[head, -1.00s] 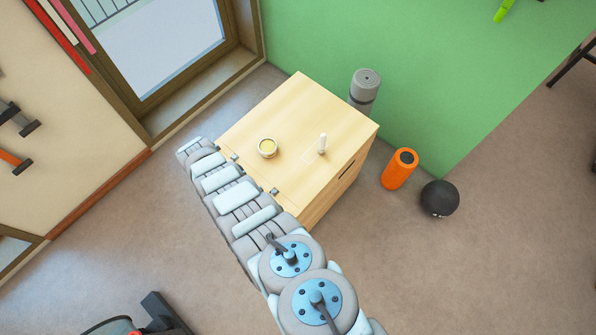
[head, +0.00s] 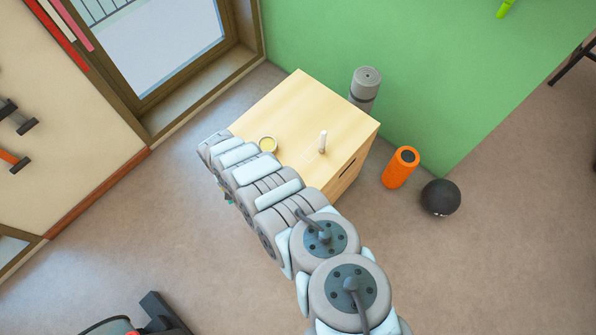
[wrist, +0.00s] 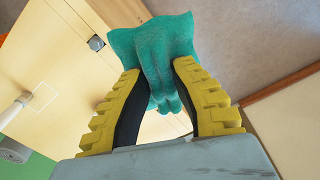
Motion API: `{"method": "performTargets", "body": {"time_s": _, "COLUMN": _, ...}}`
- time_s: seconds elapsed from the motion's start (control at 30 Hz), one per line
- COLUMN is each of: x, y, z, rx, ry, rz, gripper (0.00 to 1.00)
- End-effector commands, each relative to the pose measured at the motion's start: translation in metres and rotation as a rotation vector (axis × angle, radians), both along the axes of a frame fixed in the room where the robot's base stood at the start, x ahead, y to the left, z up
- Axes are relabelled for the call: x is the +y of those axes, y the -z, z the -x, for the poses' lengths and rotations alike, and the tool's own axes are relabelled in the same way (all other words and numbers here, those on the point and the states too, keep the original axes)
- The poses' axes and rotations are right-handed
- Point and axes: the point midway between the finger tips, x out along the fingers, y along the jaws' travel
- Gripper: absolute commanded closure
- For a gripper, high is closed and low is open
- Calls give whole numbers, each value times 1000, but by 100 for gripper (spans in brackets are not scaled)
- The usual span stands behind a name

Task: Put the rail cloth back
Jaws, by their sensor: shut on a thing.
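A teal cloth (wrist: 165,50) is pinched between the yellow fingers of my gripper (wrist: 158,75) in the wrist view, its folds bunched between them and its upper part spread beyond the tips. In the head view my arm hides the gripper; only a small bit of teal shows below the arm's edge. The pale wooden box (head: 300,100) stands beside my arm. A small dark metal bracket (wrist: 96,42) sits at the box's edge in the wrist view, apart from the cloth. I cannot make out the rail itself.
Floor left of the box is clear.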

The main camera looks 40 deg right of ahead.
Motion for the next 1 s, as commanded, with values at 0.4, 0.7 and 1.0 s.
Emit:
{"method": "performTargets", "body": {"time_s": 0.4, "x": -69, "y": 19, "z": 58, "rx": 7, "ry": 210, "rz": 2, "gripper": 100}}
{"method": "performTargets", "body": {"time_s": 0.7, "x": -111, "y": 24, "z": 109, "rx": 12, "ry": 377, "rz": -2, "gripper": 100}}
{"method": "performTargets", "body": {"time_s": 1.0, "x": -127, "y": 29, "z": 118, "rx": 8, "ry": 422, "rz": -2, "gripper": 100}}
